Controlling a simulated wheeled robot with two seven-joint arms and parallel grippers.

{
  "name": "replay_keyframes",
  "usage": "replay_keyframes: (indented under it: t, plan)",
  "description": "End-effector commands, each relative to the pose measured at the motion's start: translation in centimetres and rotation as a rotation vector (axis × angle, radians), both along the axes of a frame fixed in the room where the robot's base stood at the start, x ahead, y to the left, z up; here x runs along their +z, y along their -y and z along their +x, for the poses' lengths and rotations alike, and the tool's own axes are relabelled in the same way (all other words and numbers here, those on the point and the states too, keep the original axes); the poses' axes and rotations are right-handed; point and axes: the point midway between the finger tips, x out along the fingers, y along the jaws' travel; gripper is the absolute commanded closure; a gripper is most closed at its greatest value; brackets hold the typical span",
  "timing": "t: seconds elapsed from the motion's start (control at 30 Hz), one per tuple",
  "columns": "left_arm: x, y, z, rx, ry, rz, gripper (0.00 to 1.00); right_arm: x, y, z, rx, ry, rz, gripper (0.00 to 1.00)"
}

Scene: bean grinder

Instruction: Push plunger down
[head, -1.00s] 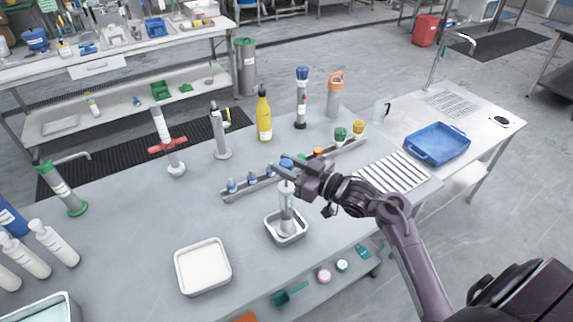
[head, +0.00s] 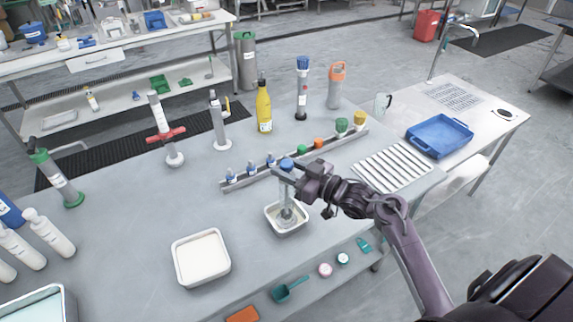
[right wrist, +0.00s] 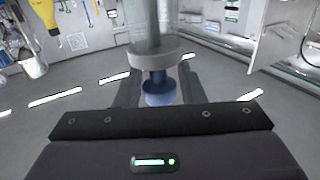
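A clear upright cylinder (head: 286,208) stands in a small metal tray (head: 302,230) near the front of the table. Its plunger has a blue knob (head: 287,163) on top. My right gripper (head: 285,172) comes in from the right at the top of the cylinder. In the right wrist view, which is upside down, the blue knob (right wrist: 160,95) sits between the two fingers with no clear gap on either side. The clear cylinder (right wrist: 153,25) and its pale collar (right wrist: 155,60) are close by, with only a short stretch of blue shaft showing. My left gripper is not in view.
A rack (head: 240,181) with small bottles stands behind the cylinder. A white tray (head: 226,278) is at the front left. A yellow bottle (head: 264,110) and several tall tools stand at the back. A slatted white panel (head: 394,168) and a blue tray (head: 440,150) are at the right.

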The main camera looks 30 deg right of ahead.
Motion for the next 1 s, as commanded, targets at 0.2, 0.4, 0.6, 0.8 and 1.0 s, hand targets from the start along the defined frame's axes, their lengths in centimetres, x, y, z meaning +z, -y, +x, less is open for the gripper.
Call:
replay_keyframes:
  t: [0.2, 0.4, 0.6, 0.8, 1.0]
  plan:
    - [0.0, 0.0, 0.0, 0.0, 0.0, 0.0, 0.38, 0.2, 0.0, 0.1, 0.0, 0.006, 0.001, 0.5]
    - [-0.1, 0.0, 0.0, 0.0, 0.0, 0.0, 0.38, 0.3, 0.2, -0.1, -0.001, 0.008, 0.0, 0.5]
    - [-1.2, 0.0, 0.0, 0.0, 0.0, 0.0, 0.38, -0.1, 1.4, -2.4, 0.0, 0.006, -0.002, 0.5]
    - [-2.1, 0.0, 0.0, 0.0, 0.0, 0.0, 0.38, -0.1, 3.1, -5.3, 0.0, 0.005, -0.001, 0.5]
    - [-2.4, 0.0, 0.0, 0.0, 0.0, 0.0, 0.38, 0.1, 3.9, -6.6, 0.0, 0.006, 0.001, 0.5]
